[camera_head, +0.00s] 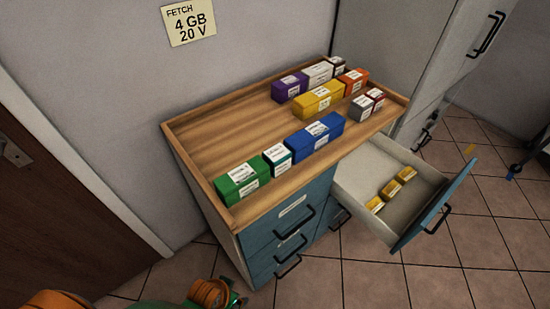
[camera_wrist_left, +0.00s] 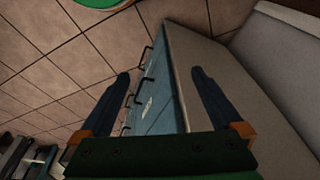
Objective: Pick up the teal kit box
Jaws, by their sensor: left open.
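A small box with a white label top and teal-green sides (camera_head: 277,157) stands on the wooden cabinet top, between a larger green box (camera_head: 242,180) and a long blue box (camera_head: 314,132). It appears to be the teal kit box; its label is too small to read. My left gripper (camera_wrist_left: 160,73) is open and empty in the left wrist view, its two dark fingers apart in front of the cabinet's side and drawer fronts. The teal box is not visible in that view. My left arm shows at the bottom of the head view, low beside the cabinet. My right gripper is not in view.
Purple, white, yellow, orange, grey and red boxes stand farther back on the cabinet top (camera_head: 215,135), which has a raised rim. An open drawer (camera_head: 365,175) juts out at right with yellow boxes inside. A wall note (camera_head: 188,22) reads "FETCH 4 GB 20 V".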

